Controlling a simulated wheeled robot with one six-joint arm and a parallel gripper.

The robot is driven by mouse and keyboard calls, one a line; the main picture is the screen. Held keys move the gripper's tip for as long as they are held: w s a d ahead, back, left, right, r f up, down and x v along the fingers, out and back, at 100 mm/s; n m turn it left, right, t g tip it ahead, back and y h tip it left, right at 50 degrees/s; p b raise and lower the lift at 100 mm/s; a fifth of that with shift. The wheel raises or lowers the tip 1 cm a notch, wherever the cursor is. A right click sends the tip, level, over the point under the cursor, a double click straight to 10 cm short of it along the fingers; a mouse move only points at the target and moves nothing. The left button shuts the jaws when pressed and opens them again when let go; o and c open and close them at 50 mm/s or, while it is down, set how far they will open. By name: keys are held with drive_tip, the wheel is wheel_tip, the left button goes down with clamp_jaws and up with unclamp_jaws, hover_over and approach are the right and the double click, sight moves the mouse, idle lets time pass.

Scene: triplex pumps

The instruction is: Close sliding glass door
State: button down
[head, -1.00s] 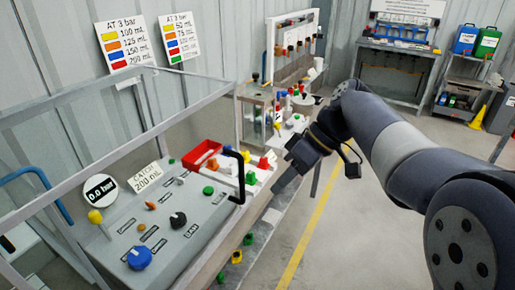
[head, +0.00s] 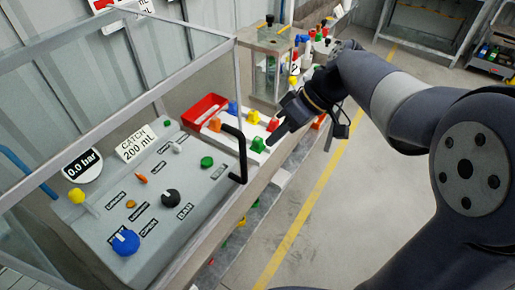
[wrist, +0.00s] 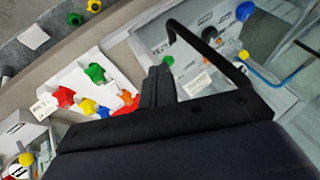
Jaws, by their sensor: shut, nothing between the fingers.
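The sliding glass door is a clear pane that is hard to make out, on a metal-framed enclosure around a grey pump panel. Its black bar handle (head: 241,160) stands at the enclosure's right front edge. The handle also arches across the upper middle of the wrist view (wrist: 212,52). My gripper (head: 272,141) is shut and empty, just right of the handle in the head view and apart from it. In the wrist view the closed fingers (wrist: 158,86) point beside the handle's near end. I cannot tell the door's exact position on its track.
A white block with coloured knobs, including a green one (head: 258,145), lies by the fingers. A red tray (head: 203,110) sits behind it. The panel carries a blue knob (head: 125,242) and a black knob (head: 171,198). Open floor with a yellow line (head: 318,190) lies to the right.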

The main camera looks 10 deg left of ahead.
drive_tip(key=s+a, duration=0.1)
drive_tip(key=s+a+f, duration=0.1)
drive_tip(key=s+a+f+p, duration=0.1)
drive_tip(key=s, duration=0.1)
drive_tip(key=shift+a, duration=0.35)
